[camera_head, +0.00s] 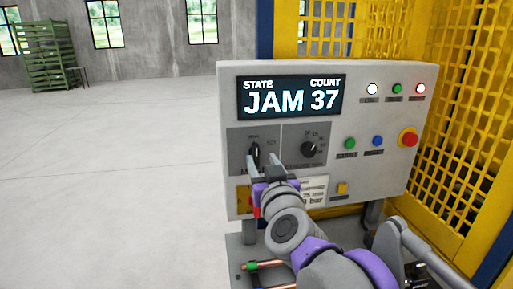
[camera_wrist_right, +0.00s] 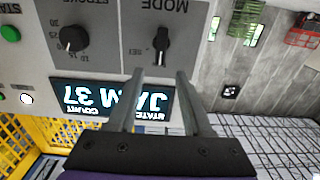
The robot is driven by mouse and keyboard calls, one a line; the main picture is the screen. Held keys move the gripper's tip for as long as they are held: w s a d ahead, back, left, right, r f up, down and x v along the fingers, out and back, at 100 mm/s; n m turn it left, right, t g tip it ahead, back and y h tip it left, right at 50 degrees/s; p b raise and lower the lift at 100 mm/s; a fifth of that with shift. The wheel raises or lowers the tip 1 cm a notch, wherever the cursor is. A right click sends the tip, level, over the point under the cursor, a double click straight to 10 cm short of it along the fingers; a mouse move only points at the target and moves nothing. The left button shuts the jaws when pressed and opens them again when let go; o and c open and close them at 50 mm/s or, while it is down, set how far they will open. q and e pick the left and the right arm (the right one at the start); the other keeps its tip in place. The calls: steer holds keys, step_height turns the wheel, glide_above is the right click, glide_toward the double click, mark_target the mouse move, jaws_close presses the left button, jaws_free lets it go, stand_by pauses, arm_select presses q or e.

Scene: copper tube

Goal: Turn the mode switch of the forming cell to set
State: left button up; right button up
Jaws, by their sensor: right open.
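The mode switch (camera_head: 255,151) is a black rotary knob on the left of the forming cell's grey panel (camera_head: 232,100). Its bar stands about upright, and a small SET label is at its upper right. The knob also shows in the right wrist view (camera_wrist_right: 161,48), which is upside down, above the word MODE. My right gripper (camera_head: 263,163) is open and empty in front of the switch. In the wrist view its two fingertips (camera_wrist_right: 160,73) lie either side of the knob's line, apparently short of it. My left gripper is not in view.
The display (camera_head: 290,96) reads STATE JAM, COUNT 37. A stroke knob (camera_head: 308,149) is right of the switch. Green and blue buttons and a red emergency button (camera_head: 408,138) are farther right. Yellow mesh guarding (camera_head: 470,120) stands at the right.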

mark_target(257, 149)
steer(key=w, duration=0.3)
steer(key=w+a+p, duration=0.1)
steer(key=w, duration=0.3)
steer(key=shift+a, duration=0.15)
steer(key=shift+s, duration=0.1)
jaws_close()
